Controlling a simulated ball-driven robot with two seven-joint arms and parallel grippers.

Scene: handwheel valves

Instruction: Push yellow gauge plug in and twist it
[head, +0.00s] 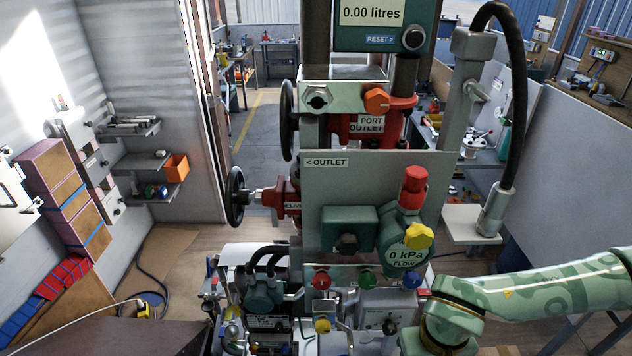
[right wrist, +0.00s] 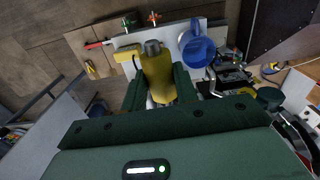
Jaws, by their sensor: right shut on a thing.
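In the right wrist view my right gripper (right wrist: 159,92) is shut on a yellow plug (right wrist: 157,72). The plug has a grey end (right wrist: 152,47) that points away from the palm, toward a light panel beyond. I cannot tell whether that end touches anything. In the head view my right wrist is at the lower right, and its fingers and the held plug are hidden. A yellow lobed knob (head: 419,236) sits at the front of the round green gauge (head: 406,255), which reads 0 kPa. My left gripper is in neither view.
Red (head: 322,280), green (head: 367,280) and blue (head: 412,280) knobs line up below the grey outlet panel (head: 330,190). Another yellow knob (head: 322,325) is lower down. A black hose (head: 515,90) arches at the right. Black handwheels (head: 235,197) stick out left.

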